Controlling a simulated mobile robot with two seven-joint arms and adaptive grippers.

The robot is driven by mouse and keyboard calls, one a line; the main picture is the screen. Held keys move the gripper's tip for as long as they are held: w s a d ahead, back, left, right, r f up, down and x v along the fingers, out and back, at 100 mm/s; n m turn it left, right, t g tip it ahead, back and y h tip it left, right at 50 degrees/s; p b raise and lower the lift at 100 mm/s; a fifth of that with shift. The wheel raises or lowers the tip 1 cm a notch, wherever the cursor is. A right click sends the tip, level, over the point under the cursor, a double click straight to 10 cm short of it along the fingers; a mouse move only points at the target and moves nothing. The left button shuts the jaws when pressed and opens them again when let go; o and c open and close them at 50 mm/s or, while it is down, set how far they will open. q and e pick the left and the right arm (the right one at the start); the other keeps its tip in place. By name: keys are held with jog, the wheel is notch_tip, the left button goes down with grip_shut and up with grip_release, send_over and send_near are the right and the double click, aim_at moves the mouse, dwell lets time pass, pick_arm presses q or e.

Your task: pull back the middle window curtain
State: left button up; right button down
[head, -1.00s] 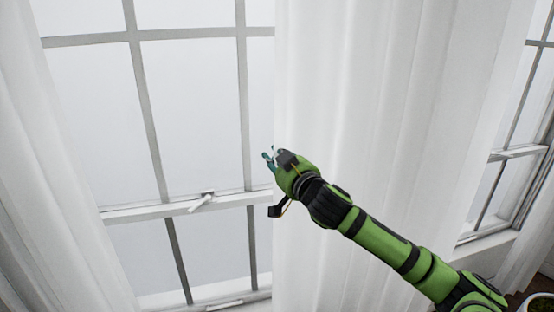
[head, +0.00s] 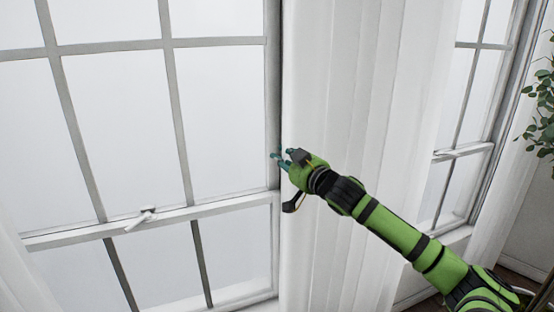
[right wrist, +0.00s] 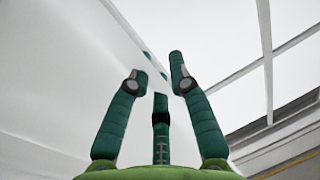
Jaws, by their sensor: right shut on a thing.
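The white middle curtain (head: 345,90) hangs in folds right of a large gridded window (head: 120,110). Its left edge lies along the window's right frame, so the panes beside it are uncovered. My right gripper (head: 281,157) is at this left edge, about mid-height in the head view. In the right wrist view its teal fingers (right wrist: 162,60) are shut on the curtain's edge (right wrist: 120,45), and the cloth partly hides the left finger. My left gripper is not in view.
Another white curtain (head: 18,285) shows at the lower left. A second window (head: 465,95) is on the right, with a further curtain (head: 505,190) and a leafy plant (head: 543,115) beyond it. My right arm crosses in front of the middle curtain.

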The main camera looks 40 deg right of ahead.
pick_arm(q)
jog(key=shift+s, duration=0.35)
pick_arm(e)
jog(key=shift+d, duration=0.15)
jog(key=c, duration=1.1)
grip_release()
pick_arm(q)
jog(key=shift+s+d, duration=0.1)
pick_arm(e)
jog(key=shift+s+d, duration=0.1)
jog(key=shift+d, duration=0.1)
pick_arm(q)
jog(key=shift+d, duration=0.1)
pick_arm(e)
jog(key=shift+a, duration=0.15)
jog(key=s, duration=0.8)
jog(key=s+a, duration=0.1)
jog(key=s, duration=0.3)
